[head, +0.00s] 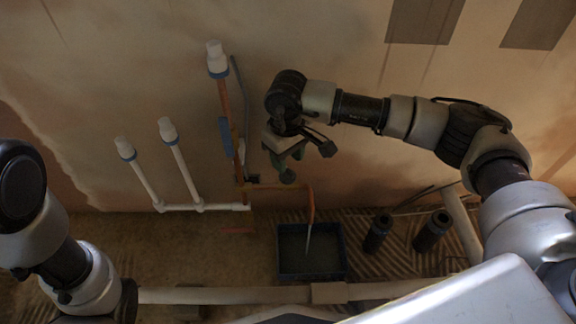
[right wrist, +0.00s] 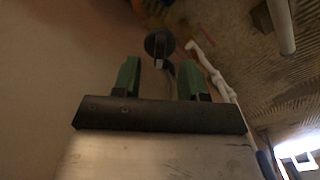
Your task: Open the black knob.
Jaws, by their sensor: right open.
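The black knob (right wrist: 160,44) shows in the right wrist view as a dark round disc with a short paler piece below it. It lies ahead of my right gripper (right wrist: 158,78), roughly midway between the green fingers and apart from them. The fingers are open with nothing between them. In the head view my right gripper (head: 303,162) is in front of the wall, right of the orange upright pipe. I cannot make out the knob there. My left arm shows at the left edge, but its gripper does not.
White pipes with blue collars (head: 180,172) stand by the wall at left. A pale pipe (head: 220,295) crosses the front.

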